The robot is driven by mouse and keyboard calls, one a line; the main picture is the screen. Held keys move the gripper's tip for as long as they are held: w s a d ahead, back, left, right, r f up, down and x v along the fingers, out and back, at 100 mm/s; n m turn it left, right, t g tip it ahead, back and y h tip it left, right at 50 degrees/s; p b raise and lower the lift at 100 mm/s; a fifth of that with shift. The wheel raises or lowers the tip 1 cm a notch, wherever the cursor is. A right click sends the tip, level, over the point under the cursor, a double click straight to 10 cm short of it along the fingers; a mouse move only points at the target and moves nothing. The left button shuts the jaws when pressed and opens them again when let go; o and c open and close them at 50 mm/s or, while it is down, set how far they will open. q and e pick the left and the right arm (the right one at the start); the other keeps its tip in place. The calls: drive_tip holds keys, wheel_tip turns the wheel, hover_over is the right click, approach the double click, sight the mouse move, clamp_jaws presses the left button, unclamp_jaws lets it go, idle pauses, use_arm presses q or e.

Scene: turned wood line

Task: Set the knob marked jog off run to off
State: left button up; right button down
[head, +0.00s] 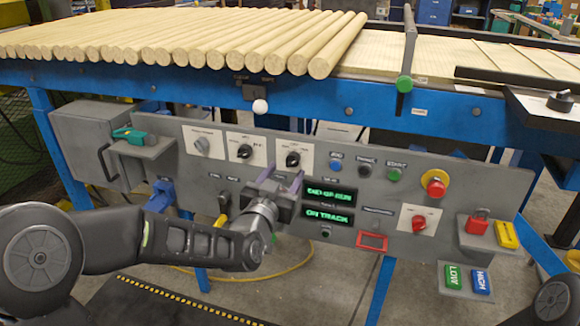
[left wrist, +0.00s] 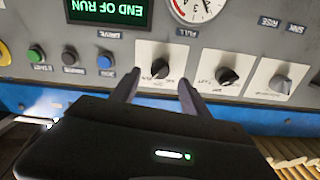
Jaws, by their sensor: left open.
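Three knobs on white plates sit in a row on the grey panel: a grey one (head: 203,145) at left, a black one (head: 245,151) in the middle and a black one (head: 292,158) at right. Their markings are too small to read surely, so I cannot tell which is jog off run. In the left wrist view, upside down, the right black knob (left wrist: 160,68) lies just beyond and between the fingers. My left gripper (head: 283,177) is open and empty just below that knob, apparently not touching it. My right gripper is out of view.
Green displays (head: 331,195) sit right of the gripper. Blue, black and green buttons (head: 336,165) are right of the knobs, with a red emergency button (head: 435,184) further along. A white ball-topped lever (head: 260,106) sticks out above. Wooden rods lie on top.

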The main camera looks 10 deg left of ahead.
sight(291, 164)
use_arm(q)
drive_tip(key=w, duration=0.4)
drive_tip(key=shift+w+d, duration=0.15)
drive_tip(key=shift+w, duration=0.1)
drive_tip(key=shift+c, duration=0.4)
clamp_jaws()
